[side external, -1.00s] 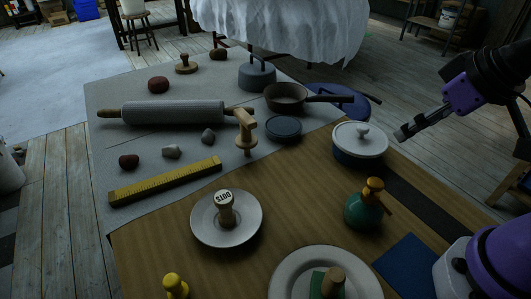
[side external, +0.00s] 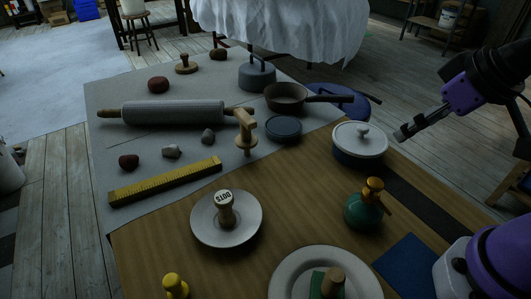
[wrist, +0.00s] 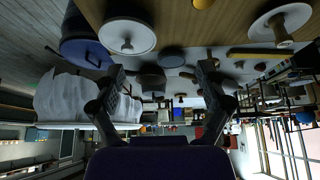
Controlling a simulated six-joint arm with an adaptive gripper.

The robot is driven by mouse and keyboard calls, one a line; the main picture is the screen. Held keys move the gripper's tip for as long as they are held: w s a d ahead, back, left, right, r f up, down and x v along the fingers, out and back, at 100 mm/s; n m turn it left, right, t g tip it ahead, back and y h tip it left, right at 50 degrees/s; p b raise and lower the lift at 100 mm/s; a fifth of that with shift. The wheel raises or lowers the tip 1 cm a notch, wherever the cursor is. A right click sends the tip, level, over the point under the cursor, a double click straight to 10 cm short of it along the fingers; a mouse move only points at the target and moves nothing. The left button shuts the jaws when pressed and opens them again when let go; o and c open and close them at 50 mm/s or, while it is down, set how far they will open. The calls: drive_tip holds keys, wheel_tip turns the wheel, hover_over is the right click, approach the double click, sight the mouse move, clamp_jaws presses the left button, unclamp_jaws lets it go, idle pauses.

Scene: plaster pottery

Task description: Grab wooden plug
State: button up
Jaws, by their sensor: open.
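A short wooden plug-like piece (side external: 333,280) stands on a green patch on the white plate (side external: 283,270) at the front edge. A wooden stamp with lettering on top (side external: 226,212) stands on a grey saucer (side external: 203,222); it also shows in the wrist view (wrist: 283,39). A wooden handled tool (side external: 245,132) stands on the grey cloth. I cannot tell for certain which is the plug. My gripper (side external: 402,135) is above the table's right side, near the lidded pot and apart from all these pieces. In the wrist view my gripper (wrist: 162,72) has its fingers wide apart with nothing between them.
A lidded pot (side external: 360,146) and a green bottle (side external: 364,210) stand on the right. A pan (side external: 287,97), rolling pin (side external: 170,113), yellow ruler (side external: 165,181) and several dark stones lie on the cloth. A yellow knob (side external: 174,285) is at the front. Bare wood shows between.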

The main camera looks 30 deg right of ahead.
drive_tip(key=shift+c, duration=1)
approach(247, 117)
drive_tip(key=d, duration=0.1)
drive_tip(key=shift+t, duration=0.5)
drive_tip(key=x, duration=0.3)
drive_tip(key=a+x, duration=0.1)
drive_tip(key=x, duration=0.1)
drive_tip(key=shift+s+f, duration=0.25)
drive_tip(key=shift+f, duration=0.05)
drive_tip(key=x, duration=0.6)
drive_tip(key=shift+f, duration=0.2)
clamp_jaws()
